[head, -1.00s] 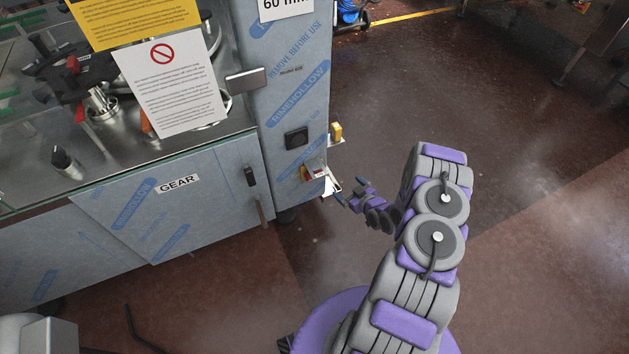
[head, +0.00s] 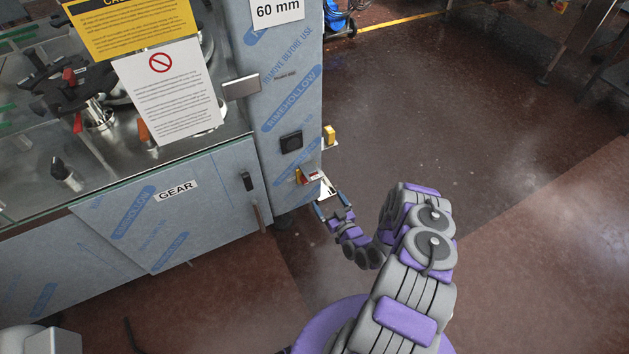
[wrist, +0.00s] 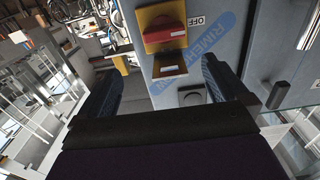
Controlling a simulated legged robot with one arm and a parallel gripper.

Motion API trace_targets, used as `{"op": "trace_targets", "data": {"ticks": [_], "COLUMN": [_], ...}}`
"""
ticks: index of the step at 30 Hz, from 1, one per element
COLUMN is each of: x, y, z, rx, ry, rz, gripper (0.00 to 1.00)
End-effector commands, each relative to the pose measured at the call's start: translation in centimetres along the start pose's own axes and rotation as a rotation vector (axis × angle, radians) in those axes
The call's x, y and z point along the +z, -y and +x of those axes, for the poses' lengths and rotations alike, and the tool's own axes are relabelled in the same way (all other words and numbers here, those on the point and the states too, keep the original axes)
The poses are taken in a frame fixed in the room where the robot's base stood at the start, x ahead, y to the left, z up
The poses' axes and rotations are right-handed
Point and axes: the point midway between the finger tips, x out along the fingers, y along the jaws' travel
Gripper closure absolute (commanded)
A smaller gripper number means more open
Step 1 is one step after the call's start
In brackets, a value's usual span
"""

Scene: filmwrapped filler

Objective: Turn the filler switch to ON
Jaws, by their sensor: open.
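The filler switch, a red knob on a yellow plate (head: 306,175), is on the lower part of the film-wrapped column in the head view. In the wrist view the red knob (wrist: 165,30) is at the top centre, with an OFF label (wrist: 197,20) beside it. My gripper (head: 331,204) is just below and right of the switch in the head view. In the wrist view its two dark fingers (wrist: 162,72) are spread wide with nothing between them, and the knob lies beyond their tips. I see no contact with the knob.
A black square fitting (head: 291,142) and a small yellow box (head: 329,134) are on the column. The GEAR door (head: 178,205) stands at left. Brown floor (head: 450,130) is clear at right.

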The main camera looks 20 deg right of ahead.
Motion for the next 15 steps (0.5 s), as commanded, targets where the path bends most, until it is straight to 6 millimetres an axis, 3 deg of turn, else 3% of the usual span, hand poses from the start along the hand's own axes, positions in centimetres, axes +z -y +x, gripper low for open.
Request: {"op": "trace_targets", "data": {"ticks": [9,15], "x": [0.1,0.3], "y": [-0.2,-0.4], "z": [6.4,9.7], "rx": [-0.004,-0.002], "ry": [-0.001,0.000], "rz": [0.005,0.011], "gripper": [0.00,0.00]}}
